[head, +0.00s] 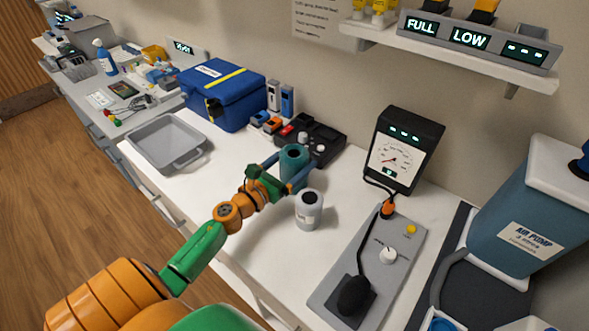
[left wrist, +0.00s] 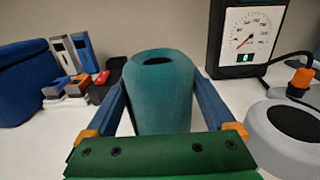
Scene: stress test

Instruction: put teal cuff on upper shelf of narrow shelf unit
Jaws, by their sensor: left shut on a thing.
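The teal cuff (head: 294,155) is an upright, rolled cylinder with a dark opening on top. It shows large in the middle of the left wrist view (left wrist: 163,95). My left gripper (head: 288,170) is shut on it, with one blue finger on each side. I cannot tell whether its base touches the white counter (head: 262,214). My right gripper is in neither view. I cannot make out a narrow shelf unit for certain in either view.
A white-and-grey cylinder (head: 309,209) stands close beside the gripper. A black tray (head: 323,143), a gauge box (head: 404,150) and a grey control panel (head: 375,260) are nearby. A blue bag (head: 222,95) and an empty grey bin (head: 168,140) stand left. A wall shelf (head: 450,55) holds chargers.

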